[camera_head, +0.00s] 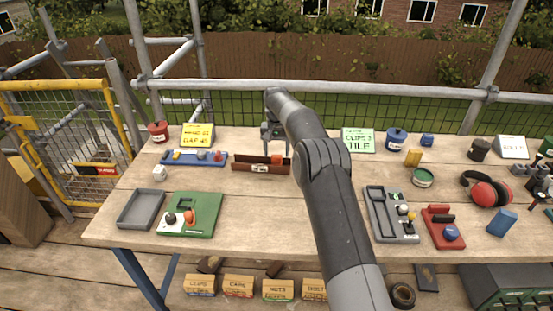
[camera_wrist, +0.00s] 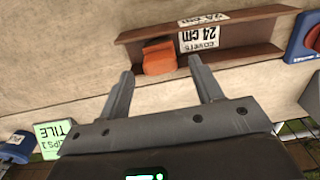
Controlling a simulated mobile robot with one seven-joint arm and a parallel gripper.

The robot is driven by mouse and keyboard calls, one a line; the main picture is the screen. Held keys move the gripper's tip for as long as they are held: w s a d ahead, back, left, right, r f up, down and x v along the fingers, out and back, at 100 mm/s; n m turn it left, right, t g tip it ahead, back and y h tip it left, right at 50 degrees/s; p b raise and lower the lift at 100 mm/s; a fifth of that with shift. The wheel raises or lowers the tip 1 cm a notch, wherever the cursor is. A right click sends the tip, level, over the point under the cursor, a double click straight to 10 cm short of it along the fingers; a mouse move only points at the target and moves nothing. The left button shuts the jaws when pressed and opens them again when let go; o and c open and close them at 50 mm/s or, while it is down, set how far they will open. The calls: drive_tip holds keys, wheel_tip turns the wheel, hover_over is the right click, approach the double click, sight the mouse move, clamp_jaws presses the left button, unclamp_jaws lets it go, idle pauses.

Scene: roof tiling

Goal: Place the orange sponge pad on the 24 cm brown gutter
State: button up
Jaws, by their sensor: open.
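The brown gutter (camera_head: 246,167) lies on the table's back middle, and it also shows in the wrist view (camera_wrist: 248,50) with a white "24 cm" label. The orange sponge pad (camera_wrist: 159,57) sits in the gutter, beside the label; in the head view (camera_head: 277,160) it is at the gutter's right part. My gripper (camera_wrist: 160,69) is open and empty, its fingertips apart on either side of the sponge's near end. In the head view, my gripper (camera_head: 273,149) is just behind and above the gutter. Whether the fingers touch anything cannot be told.
A blue tray (camera_head: 180,158) with small parts lies left of the gutter. A green "TILE" sign (camera_head: 358,141) stands to the right. A green board (camera_head: 205,225) and grey tray (camera_head: 140,209) lie front left. The table's front middle is clear.

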wheel_tip(320, 180, up, 8)
wheel_tip(320, 180, up, 13)
drive_tip(key=t, duration=0.1)
hover_over(277, 155)
drive_tip(key=s+d, duration=0.6)
drive_tip(key=s, duration=0.1)
drive_tip(key=s+d+r+t, duration=0.1)
drive_tip(key=s+d+r, duration=0.2)
drive_tip(key=s+r, duration=0.3)
drive_tip(key=s+d+r+t, duration=0.1)
drive_tip(key=s+d, duration=0.3)
drive_tip(key=s, duration=0.8)
drive_tip(key=s+d+r+t, duration=0.1)
drive_tip(key=s+d, duration=0.3)
drive_tip(key=s, duration=0.8)
drive_tip(key=s+d+f, duration=0.1)
drive_tip(key=s+f, duration=0.3)
drive_tip(key=s, duration=0.3)
drive_tip(key=s+d+f+t, duration=0.1)
drive_tip(key=s+f, duration=0.3)
drive_tip(key=s, duration=0.4)
drive_tip(key=shift+d+f+t, duration=0.15)
drive_tip(key=shift+d+t, duration=0.15)
drive_tip(key=shift+d, duration=0.15)
